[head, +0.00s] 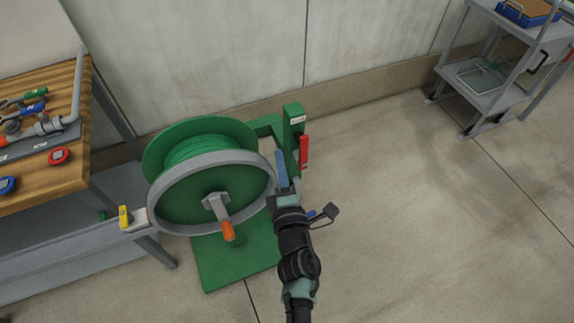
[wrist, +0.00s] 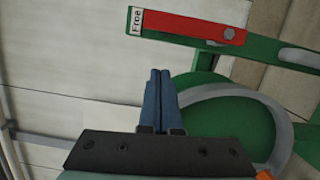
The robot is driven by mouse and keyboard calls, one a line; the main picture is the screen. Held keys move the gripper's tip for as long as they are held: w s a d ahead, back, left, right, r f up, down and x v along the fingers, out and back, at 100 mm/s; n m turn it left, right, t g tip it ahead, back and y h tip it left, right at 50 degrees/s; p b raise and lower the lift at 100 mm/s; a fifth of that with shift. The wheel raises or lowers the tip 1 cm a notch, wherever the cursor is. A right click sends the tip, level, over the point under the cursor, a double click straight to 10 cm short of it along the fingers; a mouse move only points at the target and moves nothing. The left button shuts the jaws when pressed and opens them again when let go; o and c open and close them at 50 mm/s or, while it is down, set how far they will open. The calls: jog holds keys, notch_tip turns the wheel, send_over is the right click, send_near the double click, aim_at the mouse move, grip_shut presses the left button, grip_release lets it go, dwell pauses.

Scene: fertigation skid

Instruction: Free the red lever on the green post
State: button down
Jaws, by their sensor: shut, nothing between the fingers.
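The red lever (head: 303,152) lies along the right side of the green post (head: 293,112), behind the hose reel. In the wrist view the red lever (wrist: 190,27) runs along the green post (wrist: 265,48). Its left end is beside a white label reading "Free" (wrist: 136,19), and a grey bolt head shows near its right end. My gripper (head: 280,153) is just left of the lever in the head view. In the wrist view its blue fingers (wrist: 160,72) are together and empty, apart from the lever and below it in the picture.
The green hose reel (head: 205,185) with a grey rim and orange-tipped crank stands close left of my gripper. A wooden workbench (head: 70,170) with tools is at the left. A grey shelf cart (head: 495,95) is at upper right. The floor on the right is clear.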

jog(key=s+d, duration=0.1)
jog(key=s, duration=0.9)
jog(key=shift+b, duration=0.3)
